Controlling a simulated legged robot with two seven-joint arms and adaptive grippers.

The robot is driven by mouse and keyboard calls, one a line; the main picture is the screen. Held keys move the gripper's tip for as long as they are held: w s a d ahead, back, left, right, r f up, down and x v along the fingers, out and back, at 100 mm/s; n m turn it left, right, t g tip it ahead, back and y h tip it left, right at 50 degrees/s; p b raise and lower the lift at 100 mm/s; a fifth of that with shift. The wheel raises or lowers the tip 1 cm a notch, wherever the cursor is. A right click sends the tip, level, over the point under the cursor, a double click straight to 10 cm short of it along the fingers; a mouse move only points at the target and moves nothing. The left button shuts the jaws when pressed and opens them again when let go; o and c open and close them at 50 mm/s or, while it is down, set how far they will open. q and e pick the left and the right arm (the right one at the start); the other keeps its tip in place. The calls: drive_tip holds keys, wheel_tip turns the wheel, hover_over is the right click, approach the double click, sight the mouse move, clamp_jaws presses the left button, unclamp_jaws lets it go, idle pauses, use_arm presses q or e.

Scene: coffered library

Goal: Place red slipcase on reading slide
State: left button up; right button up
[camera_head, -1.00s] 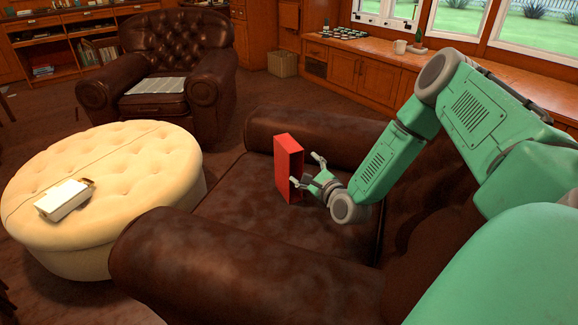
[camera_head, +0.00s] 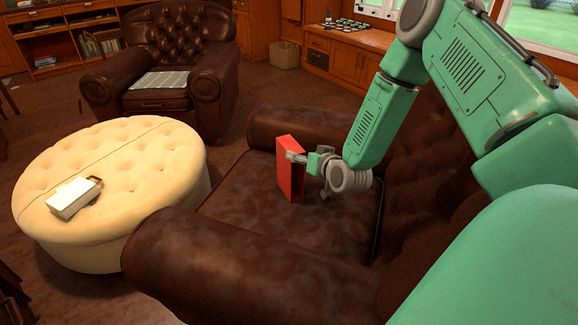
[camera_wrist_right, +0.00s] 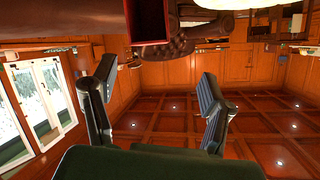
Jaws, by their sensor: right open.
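The red slipcase (camera_head: 285,176) stands upright on the seat of the near brown leather armchair (camera_head: 240,200). It also shows at the top of the wrist view (camera_wrist_right: 147,20). My right gripper (camera_head: 308,173) is at the slipcase's right side, and one finger overlaps its upper part in the head view. In the wrist view the fingers (camera_wrist_right: 153,108) are spread with nothing between them, and the slipcase lies above them in the picture. I cannot tell which thing is the reading slide. My left gripper is not in view.
A cream tufted ottoman (camera_head: 120,165) stands left of the armchair, with a white box-like item with a brown handle (camera_head: 72,198) on it. A second armchair (camera_head: 185,50) behind holds a flat grey striped piece (camera_head: 160,80). The near armchair's arms (camera_head: 200,255) rise around the seat.

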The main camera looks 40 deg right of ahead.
sight(291, 145)
drive_tip(key=w+d+n, duration=0.1)
drive_tip(key=w, duration=0.1)
drive_tip(key=w+f+n+b, duration=0.1)
drive_tip(key=w, duration=0.2)
drive_tip(key=w+d+f+n+b, duration=0.1)
drive_tip(key=w, duration=0.1)
drive_tip(key=shift+w+d+f+g, duration=0.15)
drive_tip(key=shift+w+d+g, duration=0.1)
drive_tip(key=shift+d+g, duration=0.1)
drive_tip(key=b+x, duration=0.1)
drive_tip(key=x, duration=0.1)
drive_tip(key=b+x, duration=0.1)
drive_tip(key=x, duration=0.1)
drive_tip(key=shift+w+d+f, duration=0.1)
drive_tip(key=shift+d+f, duration=0.1)
drive_tip(key=shift+d, duration=0.1)
drive_tip(key=shift+w+d, duration=0.1)
drive_tip(key=shift+w, duration=0.2)
drive_tip(key=shift+c, duration=0.5)
drive_tip(key=shift+r, duration=0.1)
clamp_jaws()
